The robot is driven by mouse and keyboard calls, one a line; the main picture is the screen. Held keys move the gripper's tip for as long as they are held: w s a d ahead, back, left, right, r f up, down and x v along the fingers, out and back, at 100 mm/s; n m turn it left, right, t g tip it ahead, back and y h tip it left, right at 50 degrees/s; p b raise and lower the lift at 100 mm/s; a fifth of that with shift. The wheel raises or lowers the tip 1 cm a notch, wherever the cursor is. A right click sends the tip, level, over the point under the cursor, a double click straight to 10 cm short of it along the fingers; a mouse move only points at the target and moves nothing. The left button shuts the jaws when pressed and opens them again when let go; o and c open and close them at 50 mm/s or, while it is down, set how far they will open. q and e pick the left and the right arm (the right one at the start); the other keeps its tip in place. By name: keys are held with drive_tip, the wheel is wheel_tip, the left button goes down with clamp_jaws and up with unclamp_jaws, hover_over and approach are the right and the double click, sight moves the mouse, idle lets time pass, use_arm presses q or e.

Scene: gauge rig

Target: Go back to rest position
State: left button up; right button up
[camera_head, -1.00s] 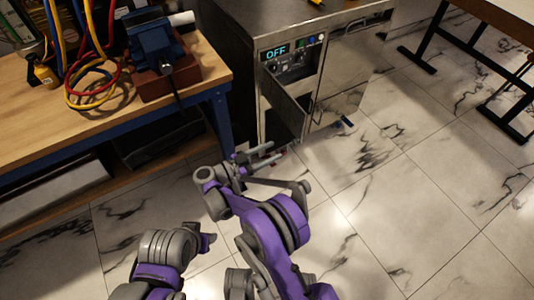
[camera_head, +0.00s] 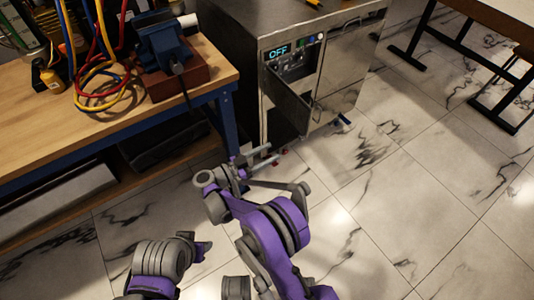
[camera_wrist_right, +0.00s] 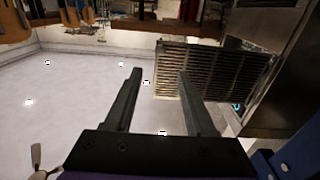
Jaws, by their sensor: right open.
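My right gripper (camera_head: 262,163) is open and empty, held above the floor in front of the metal cabinet's lower front. In the right wrist view its two fingers (camera_wrist_right: 155,100) stand apart with nothing between them. A slatted vent panel (camera_wrist_right: 222,75) shows just beyond the right finger there. My left arm is folded low at the bottom of the head view; the fingers of my left gripper cannot be made out.
The metal cabinet (camera_head: 340,85) has an "OFF" display (camera_head: 278,51) and an open small door (camera_head: 287,102). A wooden workbench (camera_head: 60,130) at left carries a vise (camera_head: 168,50) and looped cables (camera_head: 105,90).

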idle(0.3)
drive_tip(key=w+d+r+n+t+y, duration=0.25)
drive_tip(key=r+n+t+y, duration=0.35)
drive_tip(key=r, duration=0.6)
drive_tip(key=w+d+r+n+t+y, duration=0.2)
drive_tip(key=w+r+n+t+y, duration=0.15)
drive_tip(key=r+y, duration=0.65)
drive_tip(key=s+d+f+n+g, duration=0.1)
drive_tip(key=s+d+f+g, duration=0.45)
drive_tip(key=s, duration=0.75)
drive_tip(key=s+d+f+g+h, duration=0.1)
drive_tip(key=s+d+f+g, duration=0.4)
drive_tip(key=s, duration=0.7)
drive_tip(key=s+d+f+n+g, duration=0.1)
drive_tip(key=s+d+f+g, duration=0.4)
drive_tip(key=s, duration=0.8)
use_arm(q)
wheel_tip(320, 180, up, 27)
drive_tip(key=w+t+p, duration=0.1)
drive_tip(key=p, duration=2.2)
drive_tip(key=shift+p, duration=0.4)
use_arm(e)
wheel_tip(320, 180, up, 26)
drive_tip(key=w+a+t, duration=0.1)
drive_tip(key=shift+w+a+t, duration=0.15)
drive_tip(key=shift+w+t, duration=0.1)
drive_tip(key=shift+t, duration=0.05)
